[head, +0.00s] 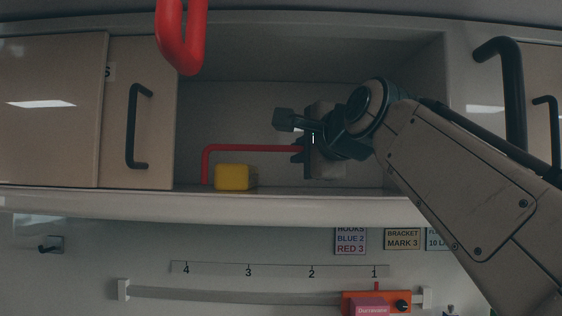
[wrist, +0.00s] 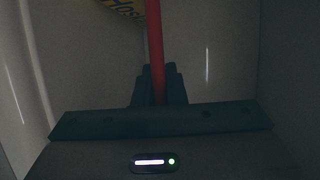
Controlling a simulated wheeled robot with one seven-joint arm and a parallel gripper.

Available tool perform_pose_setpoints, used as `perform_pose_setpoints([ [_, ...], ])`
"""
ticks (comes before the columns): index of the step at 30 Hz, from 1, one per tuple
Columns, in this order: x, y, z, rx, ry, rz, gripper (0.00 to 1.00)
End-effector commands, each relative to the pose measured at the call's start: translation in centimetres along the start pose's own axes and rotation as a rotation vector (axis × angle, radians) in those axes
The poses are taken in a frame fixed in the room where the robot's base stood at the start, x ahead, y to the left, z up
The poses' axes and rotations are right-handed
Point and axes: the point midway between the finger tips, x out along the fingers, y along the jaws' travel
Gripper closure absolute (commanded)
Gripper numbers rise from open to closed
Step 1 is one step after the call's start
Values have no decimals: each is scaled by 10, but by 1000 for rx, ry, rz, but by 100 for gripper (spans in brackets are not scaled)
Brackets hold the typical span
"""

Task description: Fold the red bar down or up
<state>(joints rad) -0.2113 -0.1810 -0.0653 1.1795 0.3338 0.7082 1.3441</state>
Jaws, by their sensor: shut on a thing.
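The red bar (head: 250,149) is a thin bent rod in the open cupboard compartment. It rises at the left end, near the compartment's front edge, and runs level to the right into my gripper (head: 299,153). My gripper reaches in from the right and is shut on the bar's right part. In the wrist view the bar (wrist: 154,45) runs from the top edge down between the dark fingers (wrist: 158,88). The bar's far right end is hidden by my gripper.
A yellow box (head: 235,177) stands on the shelf just below the bar. A thick red loop (head: 181,45) hangs at the top. A closed door with a dark handle (head: 133,125) bounds the left. Below are a rail (head: 230,295) and an orange device (head: 351,302).

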Motion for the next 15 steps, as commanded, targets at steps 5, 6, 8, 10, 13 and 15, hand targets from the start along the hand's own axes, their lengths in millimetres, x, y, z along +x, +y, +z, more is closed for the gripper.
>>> perform_pose_setpoints([
  [5,-4,-4,5,-9,-5,-30,100],
  [6,-4,-4,5,-9,-5,-30,100],
  [8,-4,-4,6,-9,-5,-29,100],
  [10,-5,-4,7,-10,-5,-29,100],
  [13,-5,-4,8,-11,-4,-29,100],
  [15,-5,-5,9,-11,-4,-30,100],
])
